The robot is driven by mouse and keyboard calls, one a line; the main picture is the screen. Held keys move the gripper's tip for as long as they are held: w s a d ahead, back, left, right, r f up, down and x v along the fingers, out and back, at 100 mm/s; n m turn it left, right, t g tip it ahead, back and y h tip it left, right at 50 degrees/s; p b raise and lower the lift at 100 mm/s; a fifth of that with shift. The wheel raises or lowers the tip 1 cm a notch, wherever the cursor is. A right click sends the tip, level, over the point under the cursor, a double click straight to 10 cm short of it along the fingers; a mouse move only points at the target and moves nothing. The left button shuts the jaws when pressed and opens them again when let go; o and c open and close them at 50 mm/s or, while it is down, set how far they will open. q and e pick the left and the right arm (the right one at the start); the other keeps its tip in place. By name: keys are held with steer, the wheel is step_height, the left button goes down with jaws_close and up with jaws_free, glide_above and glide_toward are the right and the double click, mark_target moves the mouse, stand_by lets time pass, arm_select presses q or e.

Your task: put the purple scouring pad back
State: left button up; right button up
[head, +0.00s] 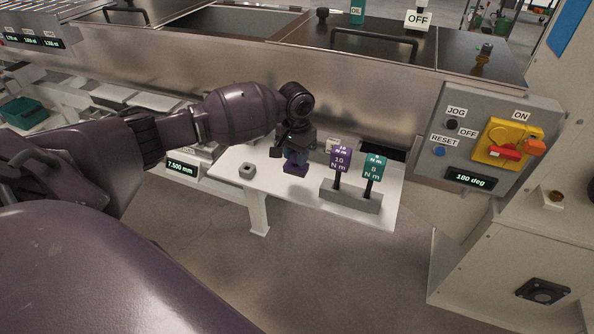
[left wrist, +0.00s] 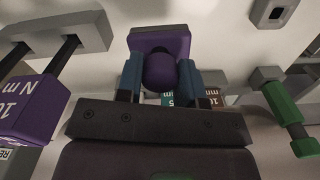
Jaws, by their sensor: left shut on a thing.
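The purple scouring pad (left wrist: 160,40) is a flat purple block with a rounded purple knob, in the upper middle of the left wrist view. My left gripper (left wrist: 160,76) is shut on the knob, with a blue-padded finger on each side. In the head view the pad (head: 296,169) shows under my left gripper (head: 296,150), over the white bench (head: 300,197). I cannot tell whether the pad touches the bench. My right gripper is in neither view.
A grey rack (head: 351,199) holds a purple 10 Nm tool (head: 341,158) and a teal 8 Nm tool (head: 374,168), right of my gripper. A grey socket block (head: 247,171) stands left. A green-handled tool (left wrist: 288,115) shows in the wrist view. A control box (head: 485,140) stands right.

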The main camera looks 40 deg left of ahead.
mark_target(296, 170)
arm_select(q)
step_height(296, 170, down, 5)
steer(key=shift+f+b, duration=0.1)
steer(key=shift+b, duration=0.5)
steer(key=shift+f, duration=0.3)
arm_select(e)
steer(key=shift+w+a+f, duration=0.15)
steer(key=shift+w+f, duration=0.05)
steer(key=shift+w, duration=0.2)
arm_select(q)
steer(key=o, duration=0.9)
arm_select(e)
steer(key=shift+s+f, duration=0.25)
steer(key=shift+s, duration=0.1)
